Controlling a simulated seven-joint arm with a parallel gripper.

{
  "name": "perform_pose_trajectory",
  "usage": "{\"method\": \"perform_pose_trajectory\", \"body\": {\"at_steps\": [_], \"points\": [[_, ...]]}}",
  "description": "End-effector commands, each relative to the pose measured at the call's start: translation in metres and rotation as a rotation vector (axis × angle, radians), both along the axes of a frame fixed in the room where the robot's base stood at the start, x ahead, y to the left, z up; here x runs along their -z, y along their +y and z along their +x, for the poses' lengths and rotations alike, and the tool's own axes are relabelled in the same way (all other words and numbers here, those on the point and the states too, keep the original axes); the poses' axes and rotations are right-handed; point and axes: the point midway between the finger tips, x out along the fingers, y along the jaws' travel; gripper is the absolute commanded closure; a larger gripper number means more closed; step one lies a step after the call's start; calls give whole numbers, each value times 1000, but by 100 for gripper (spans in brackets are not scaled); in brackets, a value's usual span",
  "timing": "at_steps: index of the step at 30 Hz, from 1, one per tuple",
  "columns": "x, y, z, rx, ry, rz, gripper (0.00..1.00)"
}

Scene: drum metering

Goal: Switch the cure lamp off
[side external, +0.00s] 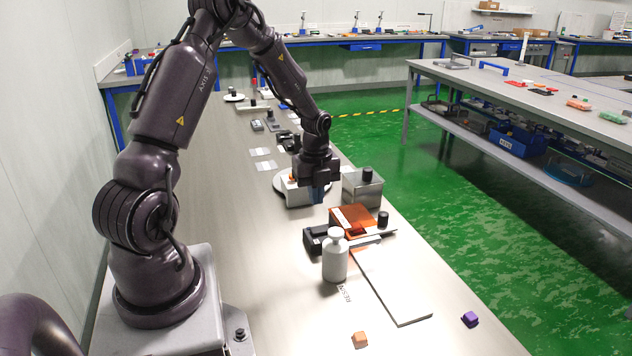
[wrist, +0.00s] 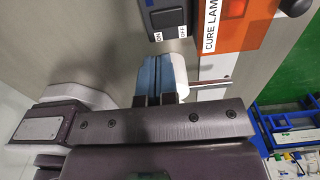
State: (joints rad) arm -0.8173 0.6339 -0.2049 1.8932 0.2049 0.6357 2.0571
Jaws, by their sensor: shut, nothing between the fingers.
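The cure lamp (side external: 352,219) is an orange translucent box on the bench. In the wrist view its orange panel (wrist: 237,28) and white "CURE LAM..." label (wrist: 210,27) are cut off at the top. A dark switch box (side external: 315,238) sits beside it. In the wrist view the switch box (wrist: 168,16) carries a black rocker with ON marked left and OFF marked right; which side is pressed cannot be told. My gripper (side external: 318,194) is shut and empty, pointing down above the bench behind the lamp. Its blue-grey fingertips (wrist: 160,68) appear just below the switch box in the wrist view.
A white bottle (side external: 336,258) stands in front of the switch box. A metal container (side external: 362,188) stands behind the lamp, and a white block on a round plate (side external: 296,190) is under my gripper. An orange cube (side external: 360,340) and purple cube (side external: 470,319) lie in front.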

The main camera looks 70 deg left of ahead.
Motion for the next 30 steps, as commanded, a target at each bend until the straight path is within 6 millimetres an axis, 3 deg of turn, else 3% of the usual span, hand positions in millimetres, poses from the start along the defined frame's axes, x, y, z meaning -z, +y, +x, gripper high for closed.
{"method": "perform_pose_trajectory", "body": {"at_steps": [6,12,30], "points": [[47,-1,0,1,3,-2,100],[71,0,0,0,2,-1,100],[82,1,-3,-4,-38,-4,100]]}}
